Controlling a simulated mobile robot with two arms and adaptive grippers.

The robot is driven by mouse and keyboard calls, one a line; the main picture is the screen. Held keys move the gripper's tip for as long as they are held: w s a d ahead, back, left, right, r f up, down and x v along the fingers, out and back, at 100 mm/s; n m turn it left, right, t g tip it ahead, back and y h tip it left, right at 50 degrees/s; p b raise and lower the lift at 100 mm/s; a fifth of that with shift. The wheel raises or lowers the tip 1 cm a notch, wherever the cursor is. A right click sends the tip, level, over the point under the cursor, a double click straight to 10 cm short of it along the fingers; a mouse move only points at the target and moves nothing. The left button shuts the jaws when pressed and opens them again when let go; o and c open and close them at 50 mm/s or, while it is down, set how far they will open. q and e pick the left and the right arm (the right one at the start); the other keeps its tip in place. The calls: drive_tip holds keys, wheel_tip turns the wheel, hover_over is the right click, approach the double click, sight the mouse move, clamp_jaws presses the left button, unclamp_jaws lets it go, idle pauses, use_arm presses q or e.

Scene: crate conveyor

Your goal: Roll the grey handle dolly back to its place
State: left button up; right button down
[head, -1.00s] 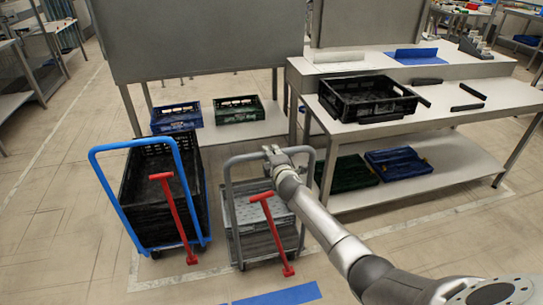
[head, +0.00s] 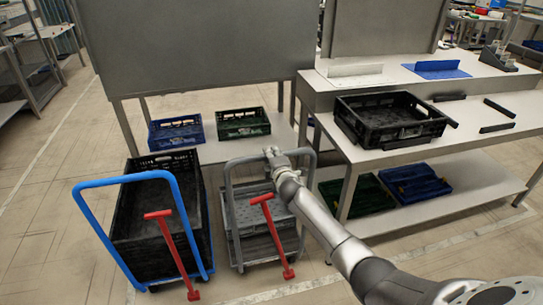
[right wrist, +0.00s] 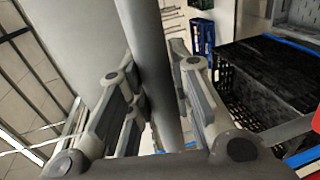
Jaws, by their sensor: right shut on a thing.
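The grey handle dolly (head: 229,205) stands upright on the floor in the middle of the head view, carrying a grey crate (head: 250,222). A red T-shaped bar (head: 273,235) rises at its near side. My right gripper (head: 276,156) is at the top of the grey handle. In the right wrist view, the fingers are shut on a grey handle tube (right wrist: 152,62), one on each side. The dolly's wheels are mostly hidden. My left gripper is not in view.
A blue-handled dolly (head: 81,212) with black crates (head: 145,232) stands close on the left. A white low shelf (head: 222,150) with blue and green crates lies behind. A white table (head: 370,154) is on the right. Floor at far left is free.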

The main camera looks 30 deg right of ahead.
drive_tip(key=shift+r, duration=0.15)
drive_tip(key=c, duration=1.7)
unclamp_jaws()
drive_tip(key=shift+w, duration=0.1)
drive_tip(key=o, duration=0.4)
drive_tip(key=shift+w+f, duration=0.2)
drive_tip(key=shift+s, duration=0.15)
drive_tip(key=shift+v, duration=5.95)
